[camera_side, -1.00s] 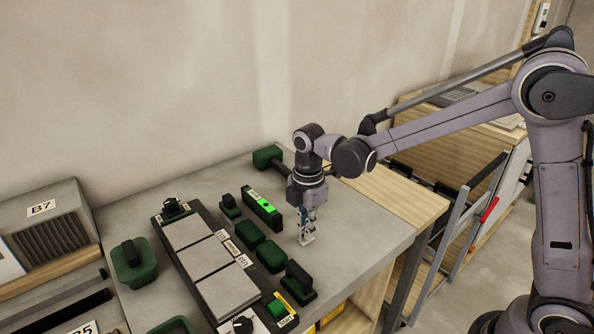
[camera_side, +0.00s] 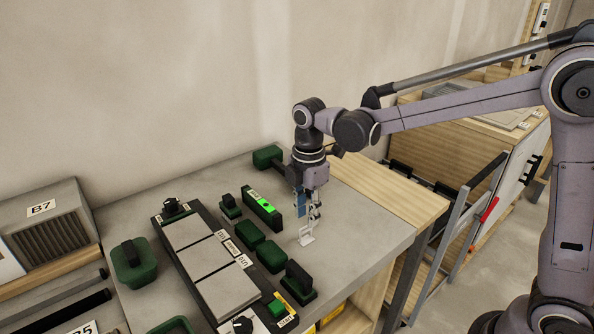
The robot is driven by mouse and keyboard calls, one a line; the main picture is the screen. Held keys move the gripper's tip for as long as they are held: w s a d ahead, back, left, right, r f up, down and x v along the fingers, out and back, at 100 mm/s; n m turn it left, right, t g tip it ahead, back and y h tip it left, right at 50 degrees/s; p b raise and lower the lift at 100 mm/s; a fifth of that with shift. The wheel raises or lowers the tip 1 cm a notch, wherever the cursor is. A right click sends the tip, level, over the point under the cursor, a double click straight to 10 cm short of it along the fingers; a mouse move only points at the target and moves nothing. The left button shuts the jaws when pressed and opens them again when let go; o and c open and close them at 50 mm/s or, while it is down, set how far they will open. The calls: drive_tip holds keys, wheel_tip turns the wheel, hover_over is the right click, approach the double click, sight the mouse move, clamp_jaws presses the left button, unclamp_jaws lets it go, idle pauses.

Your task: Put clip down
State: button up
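The small white clip (camera_side: 307,237) is on the grey worktop, to the right of the dark green blocks. It looks like a thin open frame and appears to rest on the surface. My gripper (camera_side: 308,217) points down just above it. Its two fingers look spread, one bluish on the left and one grey on the right, with nothing visible between them. The right fingertip is close to the clip's top, and I cannot tell whether they still touch.
A dark fixture with grey tiles (camera_side: 211,258) lies to the left. A dark block with a lit green face (camera_side: 262,209) and several green blocks stand between it and the clip. A green-handled tool (camera_side: 268,157) lies behind. The worktop right of the clip is clear.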

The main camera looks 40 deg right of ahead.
wheel_tip(320, 180, up, 6)
drive_tip(key=s+d+f+m+t, duration=0.1)
drive_tip(key=s+d+m+t, duration=0.2)
drive_tip(key=s+m, duration=0.4)
drive_tip(key=s+d+f+m+t, duration=0.1)
drive_tip(key=s+d+m+t, duration=0.3)
drive_tip(key=s+m, duration=0.4)
drive_tip(key=d+m, duration=0.1)
drive_tip(key=m, duration=0.2)
drive_tip(key=shift+d, duration=0.35)
